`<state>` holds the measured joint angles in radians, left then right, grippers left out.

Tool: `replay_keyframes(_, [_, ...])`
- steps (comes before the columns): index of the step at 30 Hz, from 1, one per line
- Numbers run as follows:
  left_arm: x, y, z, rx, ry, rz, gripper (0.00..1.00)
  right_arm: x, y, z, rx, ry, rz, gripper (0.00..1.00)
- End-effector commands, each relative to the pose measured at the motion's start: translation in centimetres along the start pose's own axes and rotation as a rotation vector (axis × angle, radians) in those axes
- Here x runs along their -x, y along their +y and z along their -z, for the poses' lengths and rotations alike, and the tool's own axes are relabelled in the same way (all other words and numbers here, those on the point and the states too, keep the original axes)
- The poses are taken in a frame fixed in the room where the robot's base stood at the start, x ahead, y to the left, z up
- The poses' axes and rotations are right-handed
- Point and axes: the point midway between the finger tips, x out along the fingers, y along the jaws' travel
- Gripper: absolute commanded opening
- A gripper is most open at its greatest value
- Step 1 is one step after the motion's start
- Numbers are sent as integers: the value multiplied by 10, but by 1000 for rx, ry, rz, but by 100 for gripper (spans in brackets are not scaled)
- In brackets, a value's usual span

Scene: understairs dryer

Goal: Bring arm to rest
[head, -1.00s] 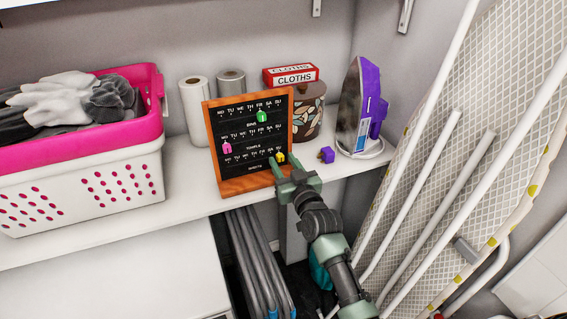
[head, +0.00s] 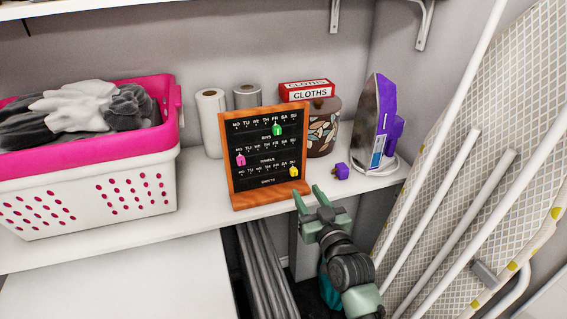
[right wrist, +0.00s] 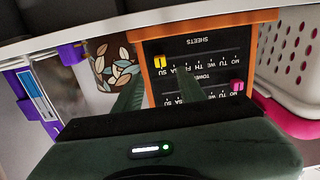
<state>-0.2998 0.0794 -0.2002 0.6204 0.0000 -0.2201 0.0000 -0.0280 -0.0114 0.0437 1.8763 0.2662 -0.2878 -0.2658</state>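My right gripper (head: 309,195) is open and empty, just in front of the shelf edge and below the weekly board (head: 233,150). The board is black with an orange wooden frame and stands upright on the shelf. It carries a green tag (head: 277,130) in the top row, a pink tag (head: 240,160) in the middle row and a yellow tag (head: 293,172) in the bottom row. In the right wrist view the board shows upside down beyond the two spread fingers (right wrist: 160,92), with the yellow tag (right wrist: 159,60) apart from them. My left gripper is not in view.
A pink and white laundry basket (head: 90,195) stands on the left of the shelf. A purple iron (head: 385,120), a small purple tag (head: 342,170) and a patterned pot (head: 322,125) stand right of the board. An ironing board (head: 490,140) leans at the right.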

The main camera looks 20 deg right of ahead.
Motion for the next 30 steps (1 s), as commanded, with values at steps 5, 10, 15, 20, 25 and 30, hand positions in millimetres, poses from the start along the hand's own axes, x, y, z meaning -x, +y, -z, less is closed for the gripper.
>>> replay_keyframes(5, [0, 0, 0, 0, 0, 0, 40, 9, -5, -13, 8, -55, 18, 40])
replay_keyframes(10, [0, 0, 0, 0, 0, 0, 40, 68, -27, -72, 40, -344, 94, 40])
replay_keyframes(15, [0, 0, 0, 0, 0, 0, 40, 162, -40, -127, 74, -704, 134, 40])
replay_keyframes(20, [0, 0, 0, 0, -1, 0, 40, 222, -41, -147, 89, -903, 134, 40])
replay_keyframes(25, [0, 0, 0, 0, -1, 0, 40, 272, -39, -156, 101, -1057, 124, 40])
replay_keyframes(30, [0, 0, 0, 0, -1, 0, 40, 317, -36, -159, 110, -1192, 107, 40])
